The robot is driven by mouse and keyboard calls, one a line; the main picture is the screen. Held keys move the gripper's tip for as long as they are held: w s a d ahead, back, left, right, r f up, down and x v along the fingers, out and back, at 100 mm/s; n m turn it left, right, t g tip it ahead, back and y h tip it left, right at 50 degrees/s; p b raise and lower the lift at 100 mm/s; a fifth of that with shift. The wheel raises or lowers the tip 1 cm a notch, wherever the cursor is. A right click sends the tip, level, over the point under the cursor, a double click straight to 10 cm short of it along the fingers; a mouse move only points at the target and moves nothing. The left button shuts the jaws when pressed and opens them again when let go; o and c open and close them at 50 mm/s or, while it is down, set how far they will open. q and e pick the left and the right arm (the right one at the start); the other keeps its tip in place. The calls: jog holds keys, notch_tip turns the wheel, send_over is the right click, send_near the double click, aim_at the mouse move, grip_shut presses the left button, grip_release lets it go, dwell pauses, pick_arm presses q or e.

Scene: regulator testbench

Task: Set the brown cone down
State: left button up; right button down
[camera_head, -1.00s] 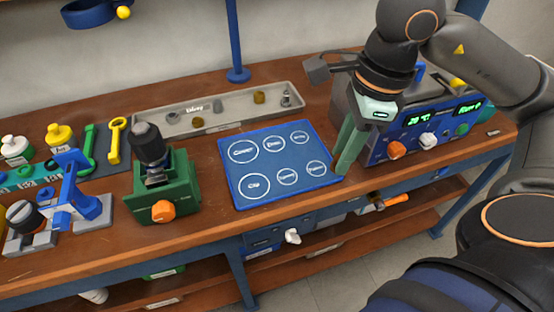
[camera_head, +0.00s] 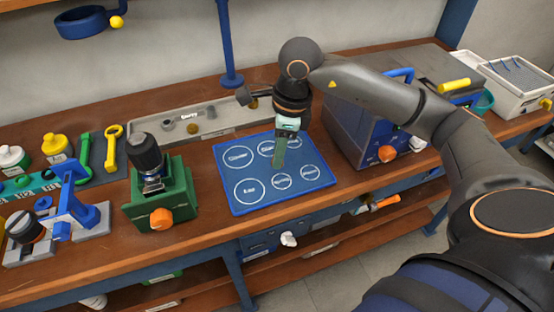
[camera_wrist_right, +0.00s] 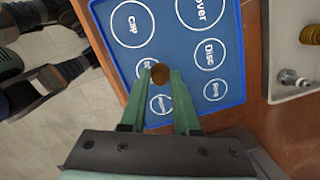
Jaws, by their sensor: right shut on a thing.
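The brown cone (camera_wrist_right: 160,74) shows in the right wrist view as a small round brown end between the fingertips. My right gripper (camera_head: 279,164) is shut on it over the blue mat (camera_head: 226,180), with its green fingers pointing down. The gripper's fingers also show in the right wrist view (camera_wrist_right: 160,80). The mat has several white labelled circles; in the wrist view the cone overlaps the edge of a small one. I cannot tell the cone's height above the mat. In the head view the cone cannot be made out. My left gripper is in neither view.
A grey tray (camera_head: 215,128) with several small parts lies behind the mat. A green fixture (camera_head: 165,197) stands left of it. A blue-fronted device (camera_head: 352,125) with an orange knob stands to the right. The mat's circles look empty in the views.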

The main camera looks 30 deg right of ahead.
jog(key=shift+w+f, duration=0.15)
jog(key=shift+f, duration=0.85)
jog(key=shift+w+f, duration=0.1)
jog(key=shift+f, duration=0.9)
jog(key=c, duration=0.6)
grip_release()
jog(key=shift+c, duration=0.2)
notch_tip(320, 180, up, 12)
jog(key=s+d, duration=0.1)
jog(key=shift+d, duration=0.2)
jog(key=shift+r, duration=0.1)
